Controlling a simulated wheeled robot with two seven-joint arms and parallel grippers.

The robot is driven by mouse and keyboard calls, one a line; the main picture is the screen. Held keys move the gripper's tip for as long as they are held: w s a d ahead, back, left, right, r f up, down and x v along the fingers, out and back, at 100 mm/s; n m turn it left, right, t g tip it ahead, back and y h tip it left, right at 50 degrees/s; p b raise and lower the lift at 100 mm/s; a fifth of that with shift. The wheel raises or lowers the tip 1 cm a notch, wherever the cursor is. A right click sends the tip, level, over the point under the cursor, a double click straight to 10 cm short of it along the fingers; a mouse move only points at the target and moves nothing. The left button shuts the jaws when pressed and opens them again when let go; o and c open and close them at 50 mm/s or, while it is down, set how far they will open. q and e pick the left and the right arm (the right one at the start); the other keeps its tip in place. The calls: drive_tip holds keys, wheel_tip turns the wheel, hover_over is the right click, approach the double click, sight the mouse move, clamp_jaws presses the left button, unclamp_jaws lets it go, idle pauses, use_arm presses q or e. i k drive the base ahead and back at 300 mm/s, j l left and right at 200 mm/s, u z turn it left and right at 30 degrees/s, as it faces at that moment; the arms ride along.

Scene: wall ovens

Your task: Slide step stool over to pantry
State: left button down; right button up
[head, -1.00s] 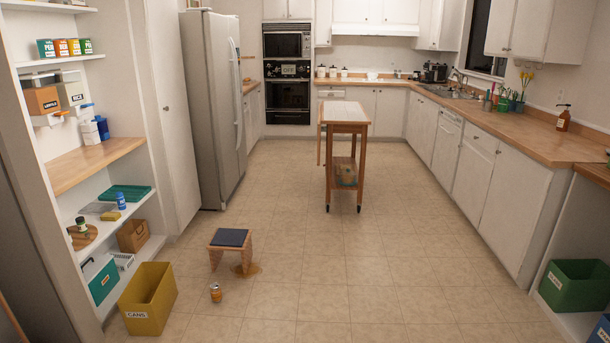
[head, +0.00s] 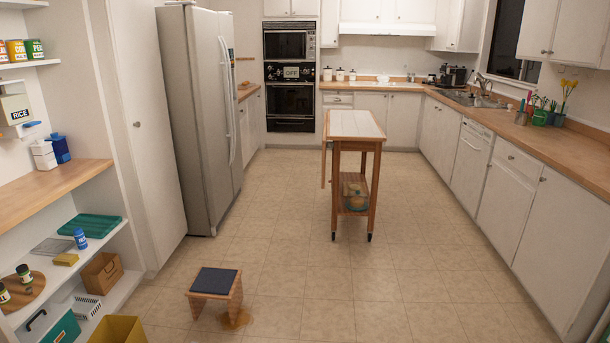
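The step stool (head: 215,283) stands upright on the tiled floor at the lower left, with a dark top and wooden legs. The pantry is the open white shelving (head: 98,262) along the left edge, with a wooden counter (head: 52,192) at mid height. A gap of bare floor lies between the stool and the shelves. Neither of my grippers shows in this view.
A yellow bin (head: 118,330) stands on the floor before the shelves, partly cut off. The fridge (head: 198,120) is beyond the pantry. A wheeled kitchen cart (head: 354,150) stands mid-room. Floor (head: 330,285) right of the stool is clear. Base cabinets line the right side.

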sight(208, 283)
drive_tip(key=i+u, duration=0.1)
drive_tip(key=i, duration=0.4)
drive_tip(key=i+l+u, duration=0.1)
drive_tip(key=i, duration=0.35)
drive_tip(key=i+l, duration=0.2)
drive_tip(key=i, duration=0.3)
drive_tip(key=i+l+u, duration=1.05)
drive_tip(key=i+l, duration=0.15)
drive_tip(key=l, duration=0.2)
